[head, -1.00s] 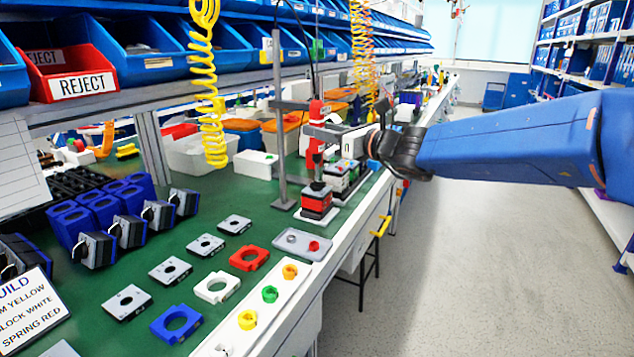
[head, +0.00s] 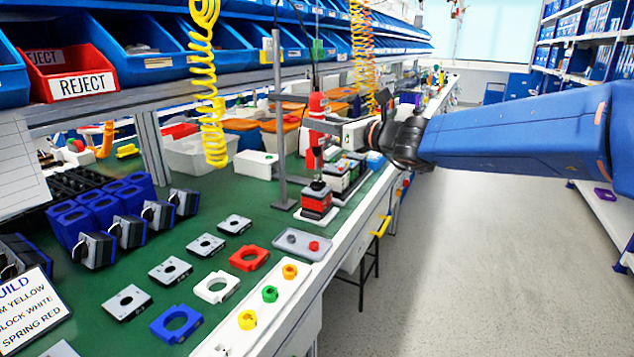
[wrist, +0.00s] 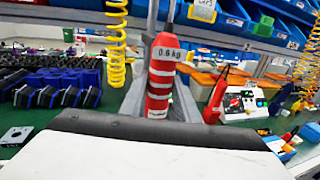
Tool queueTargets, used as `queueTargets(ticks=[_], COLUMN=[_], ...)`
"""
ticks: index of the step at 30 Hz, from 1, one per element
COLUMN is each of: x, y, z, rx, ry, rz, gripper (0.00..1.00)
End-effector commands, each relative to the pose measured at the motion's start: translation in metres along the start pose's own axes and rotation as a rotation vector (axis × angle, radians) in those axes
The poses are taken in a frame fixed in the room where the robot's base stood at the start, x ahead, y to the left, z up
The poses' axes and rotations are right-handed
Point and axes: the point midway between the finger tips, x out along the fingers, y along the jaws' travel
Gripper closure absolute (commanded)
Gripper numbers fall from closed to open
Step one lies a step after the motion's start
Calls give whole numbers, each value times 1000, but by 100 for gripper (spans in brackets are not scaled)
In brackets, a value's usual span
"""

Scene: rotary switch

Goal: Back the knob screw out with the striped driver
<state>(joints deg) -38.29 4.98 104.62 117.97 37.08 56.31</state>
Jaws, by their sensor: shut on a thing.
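The striped driver (head: 315,142), red with white bands, hangs upright in my gripper (head: 325,131) over the bench. In the wrist view the driver (wrist: 160,82) stands between the grey fingers, with a "0.6 kg" label near its top. My gripper is shut on it. Below it in the head view is the switch (head: 317,199), a red and black block on a white base with a dark knob (head: 317,185) on top. The driver's body is apart from the knob, with a thin bit between them. The screw is too small to make out.
A grey post (head: 279,130) stands just left of the driver. Yellow coiled hoses (head: 210,90) hang above. The aisle at right is clear.

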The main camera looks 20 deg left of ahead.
Motion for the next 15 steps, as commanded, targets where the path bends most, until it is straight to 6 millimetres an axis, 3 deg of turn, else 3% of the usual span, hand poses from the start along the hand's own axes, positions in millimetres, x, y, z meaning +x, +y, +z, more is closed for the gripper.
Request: queueTargets(ticks=[15], x=[0], y=[0], z=[22], rx=[0], ry=[-1], rz=[0], gripper=[94])
